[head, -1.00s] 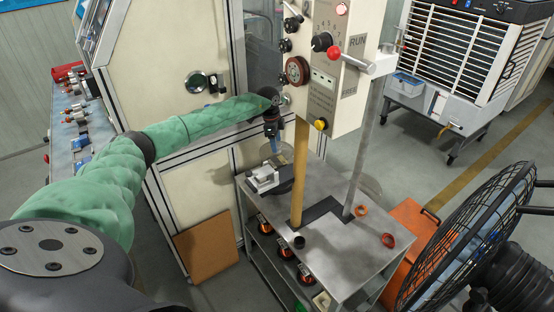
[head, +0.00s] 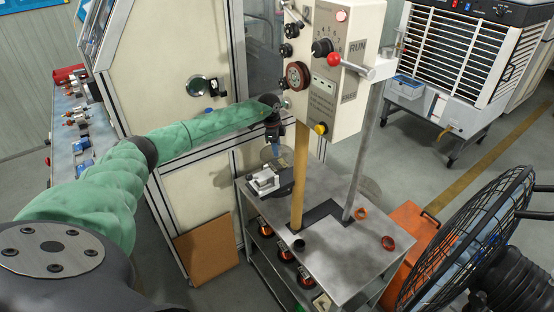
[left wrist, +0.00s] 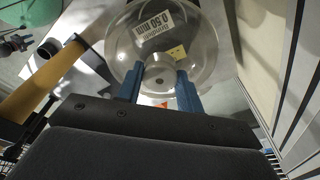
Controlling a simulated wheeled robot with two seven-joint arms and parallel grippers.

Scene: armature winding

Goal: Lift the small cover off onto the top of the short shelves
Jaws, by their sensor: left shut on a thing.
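My left gripper (head: 276,155) hangs over the back left of the short shelves' grey top (head: 335,250). In the left wrist view its blue fingers (left wrist: 160,88) are shut on the small cover (left wrist: 203,62), a clear round dome, at its narrow near end. A white label reading 0.50 mm and a yellow tag show at or through the cover. I cannot tell whether the cover touches anything beneath it. In the head view the cover is faint and hard to make out. My right gripper is not in view.
On the top stand a silver clamp block (head: 263,182), a yellow post (head: 299,180) and orange rings (head: 388,243). The control box (head: 330,75) overhangs the top. A fan (head: 465,240) stands at right. The front of the top is mostly clear.

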